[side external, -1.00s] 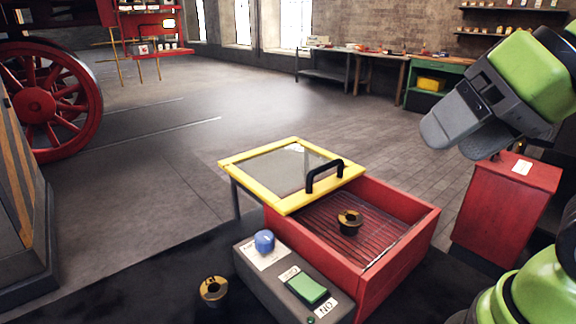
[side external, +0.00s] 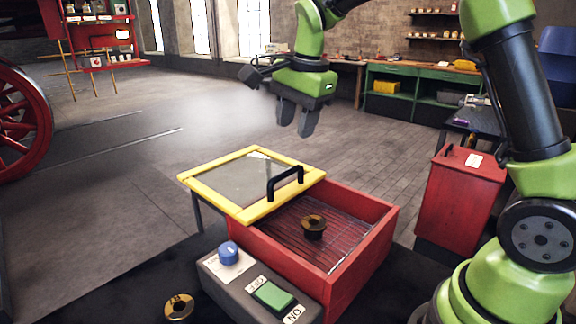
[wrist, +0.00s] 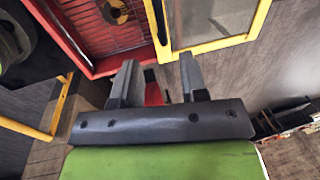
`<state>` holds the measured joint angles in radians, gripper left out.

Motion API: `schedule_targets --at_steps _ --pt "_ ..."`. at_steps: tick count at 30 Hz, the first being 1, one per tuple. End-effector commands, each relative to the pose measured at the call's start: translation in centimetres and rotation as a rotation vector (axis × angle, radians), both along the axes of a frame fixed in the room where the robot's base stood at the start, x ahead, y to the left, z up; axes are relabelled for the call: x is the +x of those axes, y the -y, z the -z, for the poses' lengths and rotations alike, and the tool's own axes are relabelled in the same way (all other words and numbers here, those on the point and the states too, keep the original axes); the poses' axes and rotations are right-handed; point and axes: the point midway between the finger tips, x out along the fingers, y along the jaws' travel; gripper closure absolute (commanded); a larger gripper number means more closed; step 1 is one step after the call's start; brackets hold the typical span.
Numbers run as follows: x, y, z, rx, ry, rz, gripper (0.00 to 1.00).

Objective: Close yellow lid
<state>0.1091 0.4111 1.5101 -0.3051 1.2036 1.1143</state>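The yellow lid (side external: 287,202) is a yellow frame with a glass pane and a black handle (side external: 285,182). It lies flat, shifted left, over the left end of a red box (side external: 350,262); the box's right part is uncovered. A brass ring-shaped part (side external: 313,229) sits on the rack inside. My gripper (side external: 297,118) hangs above and behind the lid, fingers down, apart and empty. The wrist view shows a gap between the fingertips (wrist: 157,72), with the lid frame (wrist: 158,32) and box (wrist: 55,38) beyond them.
A grey control box (side external: 235,285) with a blue knob (side external: 229,252) and green switch (side external: 273,296) stands before the red box. Another brass part (side external: 178,306) lies on the dark table. A red cabinet (side external: 462,200) stands to the right. Space above the lid is clear.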

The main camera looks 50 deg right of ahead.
Motion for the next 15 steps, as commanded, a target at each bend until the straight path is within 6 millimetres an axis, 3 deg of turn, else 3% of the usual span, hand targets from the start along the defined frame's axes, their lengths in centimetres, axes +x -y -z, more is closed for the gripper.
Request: schedule_targets --at_steps 15 --pt "1.6 0.0 8.0 0.001 -0.005 0.002 0.60"
